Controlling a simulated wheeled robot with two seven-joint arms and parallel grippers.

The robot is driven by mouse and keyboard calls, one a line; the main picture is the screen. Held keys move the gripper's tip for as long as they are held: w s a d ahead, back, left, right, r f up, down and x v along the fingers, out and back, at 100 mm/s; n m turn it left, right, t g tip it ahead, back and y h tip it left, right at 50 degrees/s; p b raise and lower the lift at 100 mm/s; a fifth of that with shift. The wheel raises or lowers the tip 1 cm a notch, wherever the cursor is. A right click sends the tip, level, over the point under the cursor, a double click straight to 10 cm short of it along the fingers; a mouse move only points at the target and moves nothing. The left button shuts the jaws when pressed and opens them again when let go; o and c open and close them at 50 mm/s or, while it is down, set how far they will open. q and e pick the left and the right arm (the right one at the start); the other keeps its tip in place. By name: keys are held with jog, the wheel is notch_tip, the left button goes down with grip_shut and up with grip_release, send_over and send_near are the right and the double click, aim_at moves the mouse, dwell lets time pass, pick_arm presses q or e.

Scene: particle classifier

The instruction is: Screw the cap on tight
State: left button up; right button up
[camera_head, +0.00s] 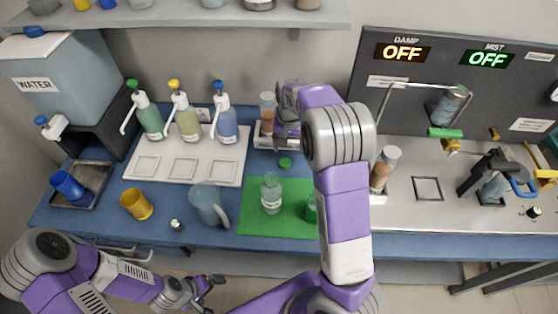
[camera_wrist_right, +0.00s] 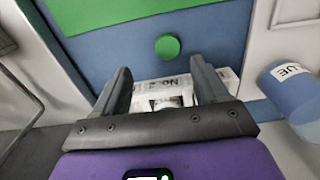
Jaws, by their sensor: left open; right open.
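A small green cap (camera_head: 285,162) lies on the blue table just behind the green mat (camera_head: 250,222); it also shows in the right wrist view (camera_wrist_right: 168,47). A clear bottle (camera_head: 271,193) stands upright on the mat. A green item (camera_head: 310,208) beside it is partly hidden by my right arm, and I cannot tell its full shape. My right gripper (camera_wrist_right: 161,68) is open and empty, with the cap ahead of its fingertips. In the head view it is behind the cap, near a white rack. My left gripper (camera_head: 212,284) is open and empty, in front of the table.
A white rack (camera_head: 263,144) with a brown-filled container (camera_head: 267,112) stands beside my right gripper. Pump bottles on a white tray (camera_head: 140,168), a pitcher (camera_head: 209,204) and a yellow cup (camera_head: 137,205) stand left. A filled cylinder (camera_head: 384,168) is right of my arm.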

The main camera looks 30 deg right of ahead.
aim_at(285, 161)
jog(key=shift+w+f+b, duration=0.3)
jog(key=shift+w+f, duration=0.3)
jog(key=shift+f, duration=0.25)
jog(key=shift+s+r, duration=0.2)
jog(key=shift+r, duration=0.05)
pick_arm(q)
jog(key=shift+w+f+b, duration=0.15)
jog(key=shift+w+f, duration=0.15)
jog(key=shift+f, duration=0.2)
jog(key=shift+w+f+b, duration=0.15)
jog(key=shift+w+f, duration=0.1)
jog(key=shift+f, duration=0.25)
pick_arm(e)
jog(key=shift+w+f, duration=0.15)
jog(key=shift+f, duration=1.1)
jog(key=shift+f, duration=0.1)
jog(key=f, duration=0.1)
jog(key=f+b, duration=0.1)
jog(key=f, duration=0.1)
jog(key=f+b, duration=0.1)
jog(key=f, duration=0.1)
jog(key=shift+w+a+f, duration=0.1)
jog(key=shift+w+a, duration=0.05)
jog(key=shift+w, duration=0.15)
pick_arm(q)
notch_tip(285, 161, down, 2)
jog(key=shift+f, duration=0.1)
pick_arm(e)
jog(key=shift+c, duration=0.2)
jog(key=c, duration=1.1)
